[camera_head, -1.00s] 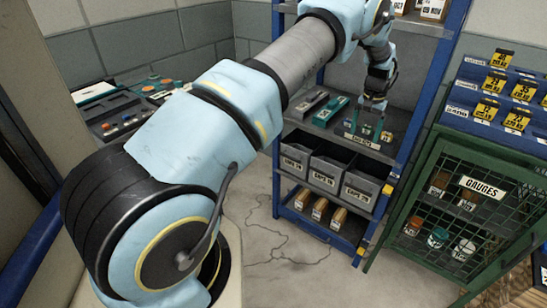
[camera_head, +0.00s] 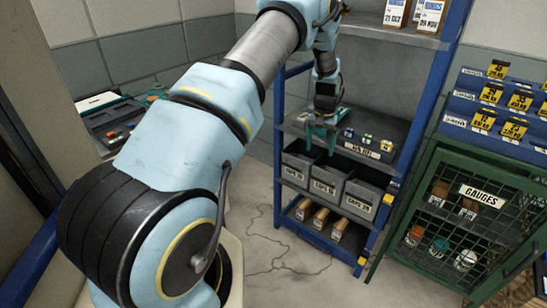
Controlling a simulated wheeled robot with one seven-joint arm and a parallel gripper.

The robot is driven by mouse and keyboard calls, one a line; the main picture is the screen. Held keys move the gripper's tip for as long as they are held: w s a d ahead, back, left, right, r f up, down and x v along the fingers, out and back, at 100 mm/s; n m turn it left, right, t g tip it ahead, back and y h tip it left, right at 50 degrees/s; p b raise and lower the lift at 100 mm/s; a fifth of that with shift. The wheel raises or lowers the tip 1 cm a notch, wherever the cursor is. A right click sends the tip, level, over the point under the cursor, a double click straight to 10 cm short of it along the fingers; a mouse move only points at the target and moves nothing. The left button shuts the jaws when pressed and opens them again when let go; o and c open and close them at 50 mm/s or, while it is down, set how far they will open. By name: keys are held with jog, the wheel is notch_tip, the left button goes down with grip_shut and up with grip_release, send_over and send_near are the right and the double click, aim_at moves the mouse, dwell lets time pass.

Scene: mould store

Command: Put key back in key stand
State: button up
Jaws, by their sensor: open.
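My gripper (camera_head: 321,138), with teal fingers, points down over the left part of the blue rack's middle shelf (camera_head: 402,131). It is open. Right of it, several small items with white, yellow and dark colours (camera_head: 367,138) stand in a row behind a white label (camera_head: 362,150); this looks like the key stand, but the label is too small to read surely. I cannot make out a separate key. My gripper and wrist hide part of the shelf, including most of the teal and grey objects there.
Below are grey labelled bins (camera_head: 327,180) and a lower shelf with wooden blocks (camera_head: 321,218). The rack's blue post (camera_head: 425,100) stands right of the shelf. A green mesh gauge cabinet (camera_head: 470,215) is farther right. A control panel (camera_head: 112,120) is at left.

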jog(key=s+a+f+n, duration=0.1)
jog(key=a+f+n, duration=0.1)
jog(key=a, duration=1.3)
jog(key=s+a+r+n, duration=0.1)
jog(key=s+a+r, duration=0.6)
jog(key=s+r, duration=0.3)
jog(key=s+a+r+n+t, duration=0.1)
jog(key=s+a+r+n, duration=0.1)
jog(key=s+a+r, duration=0.6)
jog(key=s+r, duration=0.3)
jog(key=s, duration=0.2)
jog(key=shift+r+t, duration=0.25)
jog(key=shift+t, duration=0.05)
jog(key=shift+a, duration=0.1)
